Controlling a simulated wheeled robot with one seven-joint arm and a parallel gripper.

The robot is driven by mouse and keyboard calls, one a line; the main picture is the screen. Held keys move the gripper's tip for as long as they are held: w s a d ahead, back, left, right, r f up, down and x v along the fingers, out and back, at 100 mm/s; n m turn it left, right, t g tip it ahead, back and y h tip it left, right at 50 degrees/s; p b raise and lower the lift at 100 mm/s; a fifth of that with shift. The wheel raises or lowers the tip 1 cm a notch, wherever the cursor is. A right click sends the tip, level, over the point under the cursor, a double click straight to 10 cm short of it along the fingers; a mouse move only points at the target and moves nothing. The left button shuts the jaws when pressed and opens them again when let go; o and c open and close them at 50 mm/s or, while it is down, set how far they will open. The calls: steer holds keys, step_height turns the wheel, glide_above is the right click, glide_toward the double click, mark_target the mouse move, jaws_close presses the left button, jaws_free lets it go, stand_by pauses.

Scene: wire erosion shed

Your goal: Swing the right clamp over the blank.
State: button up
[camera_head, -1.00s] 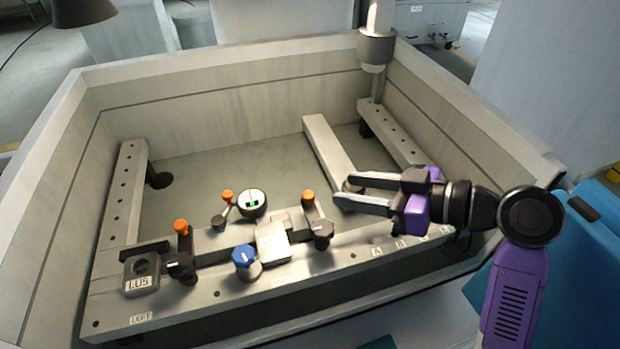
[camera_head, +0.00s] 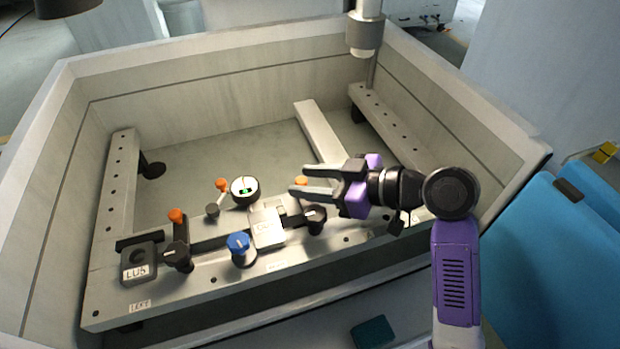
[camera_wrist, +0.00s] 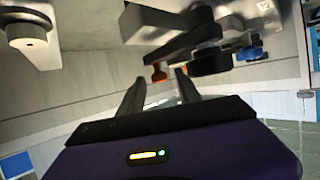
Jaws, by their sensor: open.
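The blank (camera_head: 266,228) is a light grey block at the middle of the front rail. Right of it, the right clamp has a black knob (camera_head: 315,217) and a lever with an orange tip (camera_head: 301,181). The lever points toward the back of the tank, beside the blank. My gripper (camera_head: 298,180) is open, its fingertips around or just above the orange tip, partly hiding it. In the wrist view the orange tip (camera_wrist: 158,73) shows between my fingers (camera_wrist: 158,82); contact cannot be told. The left clamp (camera_head: 176,257) also has its orange-tipped lever pointing back.
A blue knob (camera_head: 238,243) stands in front of the blank. A round dial (camera_head: 245,189) and a small orange-tipped lever (camera_head: 221,184) are behind it. A block marked LUS (camera_head: 138,265) sits at the left end. A machine head (camera_head: 366,35) hangs at the back right.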

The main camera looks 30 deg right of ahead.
jaws_close()
stand_by(1.4)
